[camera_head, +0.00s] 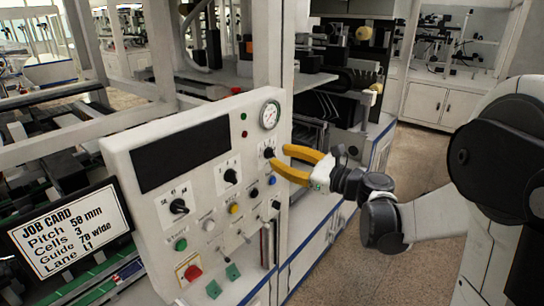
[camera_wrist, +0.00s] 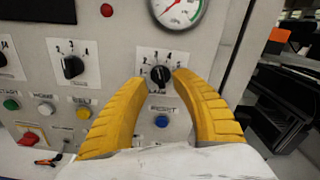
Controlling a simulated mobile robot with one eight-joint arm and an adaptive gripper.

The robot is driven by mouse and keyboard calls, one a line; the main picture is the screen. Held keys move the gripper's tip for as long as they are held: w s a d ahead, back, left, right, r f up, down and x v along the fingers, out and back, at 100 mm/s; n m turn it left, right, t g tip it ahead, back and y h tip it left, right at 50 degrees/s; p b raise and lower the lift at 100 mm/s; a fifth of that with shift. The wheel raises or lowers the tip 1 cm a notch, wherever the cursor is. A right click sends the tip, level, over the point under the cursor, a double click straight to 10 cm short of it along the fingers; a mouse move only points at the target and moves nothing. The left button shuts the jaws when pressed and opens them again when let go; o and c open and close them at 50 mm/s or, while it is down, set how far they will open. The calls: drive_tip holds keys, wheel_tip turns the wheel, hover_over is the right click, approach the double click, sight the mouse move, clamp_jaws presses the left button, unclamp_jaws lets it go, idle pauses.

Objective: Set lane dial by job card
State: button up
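The job card (camera_head: 68,226) stands at the left in the head view; its last line looks like "Lane L1". The lane dial (camera_wrist: 160,75) is a small black knob on a white plate with numbers above it and a partly covered label below. It also shows in the head view (camera_head: 268,152), at the panel's upper right. My gripper (camera_wrist: 161,79) has two yellow fingers, spread with one tip on each side of the dial. Small gaps seem to show between tips and knob; contact is not clear. The dial's exact pointer setting is hard to read.
The white control panel (camera_head: 150,165) carries a pressure gauge (camera_wrist: 178,12) above the dial and a blue button (camera_wrist: 161,121) below it. Another black knob (camera_wrist: 73,67) sits to the left, with several buttons and switches lower down. Open floor (camera_head: 425,160) lies right of the machine.

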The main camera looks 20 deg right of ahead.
sight(274, 155)
drive_tip(key=shift+x, duration=1.6)
clamp_jaws()
drive_tip(key=n, duration=0.4)
drive_tip(key=shift+b, duration=0.3)
drive_tip(key=n, duration=0.3)
drive_tip(key=shift+n, duration=0.3)
drive_tip(key=n, duration=0.6)
drive_tip(key=shift+s+f+n, duration=0.1)
drive_tip(key=shift+n, duration=0.2)
